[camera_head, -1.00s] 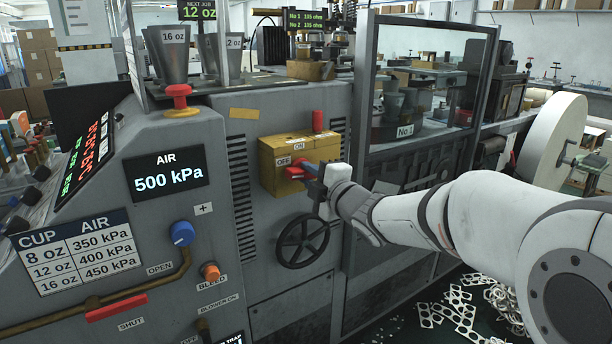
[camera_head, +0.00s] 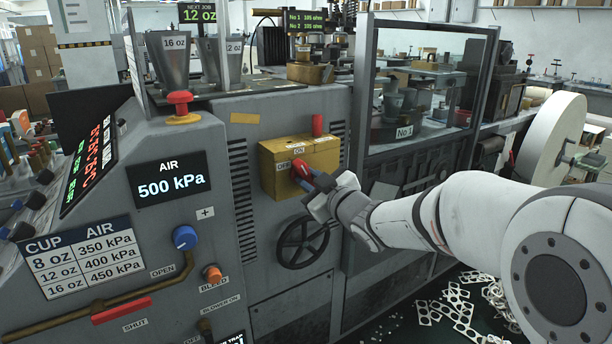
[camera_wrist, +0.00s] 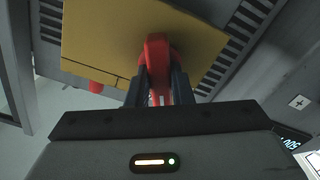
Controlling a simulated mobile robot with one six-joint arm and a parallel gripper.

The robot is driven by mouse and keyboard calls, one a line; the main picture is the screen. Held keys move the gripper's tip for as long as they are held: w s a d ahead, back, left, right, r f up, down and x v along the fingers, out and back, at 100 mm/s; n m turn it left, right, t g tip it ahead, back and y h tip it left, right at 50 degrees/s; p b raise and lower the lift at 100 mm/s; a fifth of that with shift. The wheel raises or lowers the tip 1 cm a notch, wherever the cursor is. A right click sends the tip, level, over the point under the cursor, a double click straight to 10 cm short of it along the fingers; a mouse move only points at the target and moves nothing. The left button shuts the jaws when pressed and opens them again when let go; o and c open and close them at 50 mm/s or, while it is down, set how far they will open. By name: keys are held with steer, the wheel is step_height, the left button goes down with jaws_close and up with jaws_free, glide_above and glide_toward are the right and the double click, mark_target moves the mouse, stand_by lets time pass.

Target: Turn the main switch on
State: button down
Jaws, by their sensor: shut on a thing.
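The main switch is a yellow box (camera_head: 325,155) on the grey machine front. It has an OFF label (camera_head: 283,165) at left and an ON label (camera_head: 299,152) at top. Its red handle (camera_head: 301,168) is partly hidden by my gripper, so its exact position against the labels is hard to tell. My gripper (camera_head: 309,181) is shut on the handle and tilted. In the wrist view the red handle (camera_wrist: 157,55) sits between the two dark fingers of my gripper (camera_wrist: 160,88), with the yellow box (camera_wrist: 105,40) behind, slanted in the picture.
A dark handwheel (camera_head: 302,242) sits just below the switch box. A red cylinder (camera_head: 317,125) stands up at the box's top. The AIR display (camera_head: 170,180) and a blue knob (camera_head: 185,237) are to the left. A glass-fronted enclosure (camera_head: 420,85) is to the right.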

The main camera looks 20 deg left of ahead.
steer(key=m, duration=0.1)
steer(key=m+p, duration=0.1)
steer(key=m, duration=0.1)
steer(key=m+p, duration=0.1)
steer(key=m, duration=0.1)
steer(key=shift+d+f, duration=0.1)
steer(key=shift+f, duration=0.15)
steer(key=shift+m, duration=0.4)
steer(key=c, duration=1.3)
jaws_free()
steer(key=shift+r, duration=0.2)
steer(key=v, duration=0.7)
steer(key=shift+s+d, duration=0.25)
steer(key=shift+d, duration=0.05)
